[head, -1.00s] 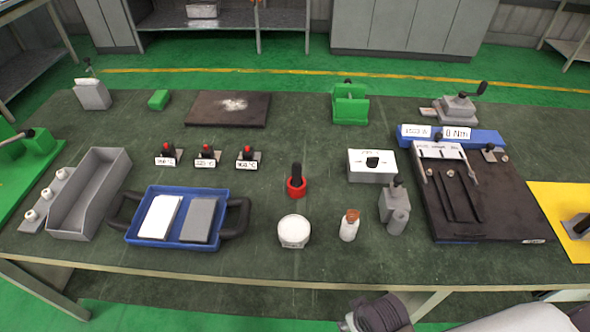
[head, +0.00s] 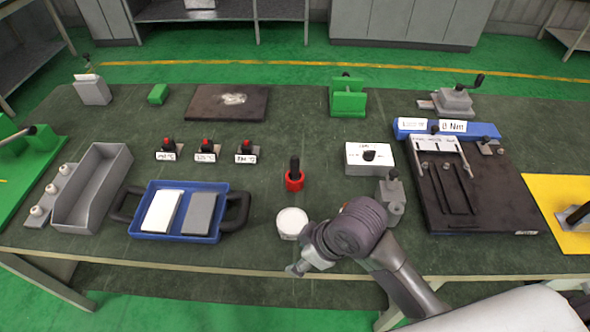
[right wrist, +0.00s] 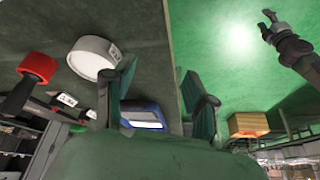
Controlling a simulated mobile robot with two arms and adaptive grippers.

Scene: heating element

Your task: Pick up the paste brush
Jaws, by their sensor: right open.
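The likely paste brush, a black upright handle (head: 295,163) in a red round base (head: 294,181), stands at mid-table in the head view. It also shows at the left of the right wrist view, with a red base (right wrist: 38,66) and black handle (right wrist: 17,97). My right gripper (head: 297,269) is low over the table's front edge, in front of the white round jar (head: 292,223) and apart from the brush. In the right wrist view its fingers (right wrist: 160,103) are spread with nothing between them. A dark arm end (right wrist: 268,20), probably my left gripper, shows there, too small to read.
A blue tray (head: 180,237) with two slabs lies left of the jar. A white box (head: 369,159) and a grey fixture (head: 391,196) stand to the right. Three small red-topped switches (head: 206,150) are behind left. The table around the brush is clear.

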